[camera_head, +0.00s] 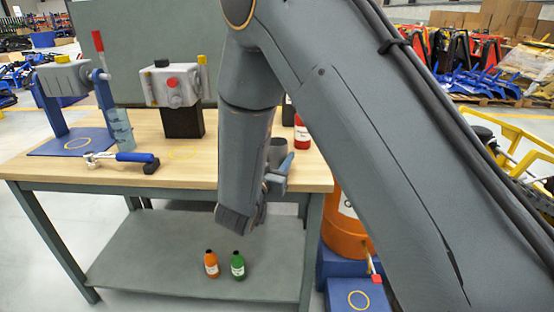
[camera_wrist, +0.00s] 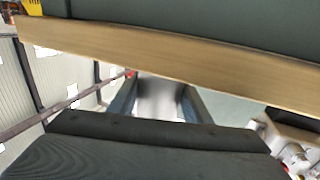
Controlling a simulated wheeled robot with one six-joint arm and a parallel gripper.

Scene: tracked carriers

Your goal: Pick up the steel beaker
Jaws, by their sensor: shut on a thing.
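The steel beaker (camera_head: 277,148) is a plain grey cylinder at the right end of the wooden workbench (camera_head: 222,168) in the head view. My gripper (camera_head: 281,172) is beside it, mostly hidden behind my own arm. In the wrist view my gripper (camera_wrist: 160,108) has its two fingers on either side of the beaker (camera_wrist: 160,98), shut on it. The beaker looks pale and blurred there. My arm hides part of the beaker in the head view, and I cannot tell whether its base touches the bench.
A red bottle (camera_head: 302,133) stands close behind the beaker. A blue press (camera_head: 60,125), a clear cylinder (camera_head: 119,130), a blue-handled tool (camera_head: 133,157) and a grey button box (camera_head: 174,88) occupy the bench's left. Orange (camera_head: 211,266) and green (camera_head: 238,267) bottles stand on the lower shelf.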

